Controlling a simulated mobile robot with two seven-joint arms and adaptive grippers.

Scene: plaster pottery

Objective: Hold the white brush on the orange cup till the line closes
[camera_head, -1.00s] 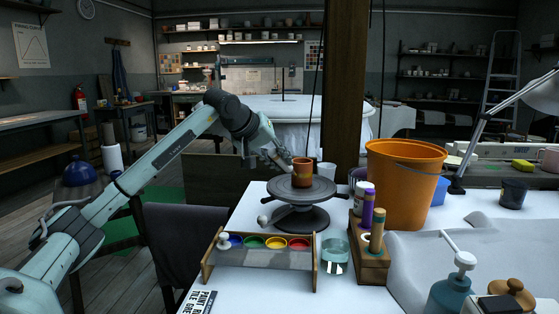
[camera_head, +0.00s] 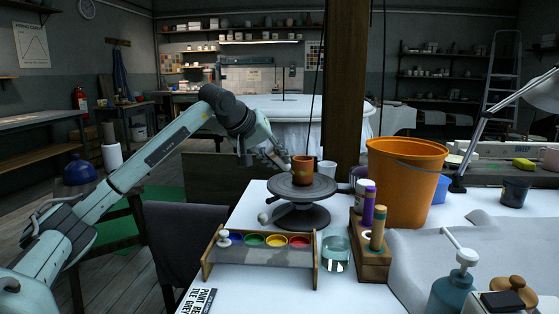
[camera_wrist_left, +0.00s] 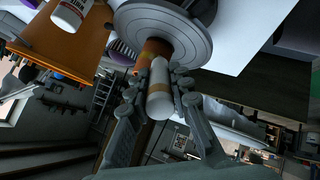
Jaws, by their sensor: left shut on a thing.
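In the left wrist view the gripper (camera_wrist_left: 157,92) is shut on the white brush (camera_wrist_left: 159,88), whose thick pale handle points at the cup (camera_wrist_left: 153,47). The brush's tip is at or against the cup's side; the exact contact is hidden behind the handle. I cannot make out the painted line. My right gripper is not in view.
An orange bucket (camera_head: 403,190) and a wooden block with bottles (camera_head: 371,261) are to the right. The paint rack (camera_head: 262,255) and a water glass (camera_head: 336,254) stand in front.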

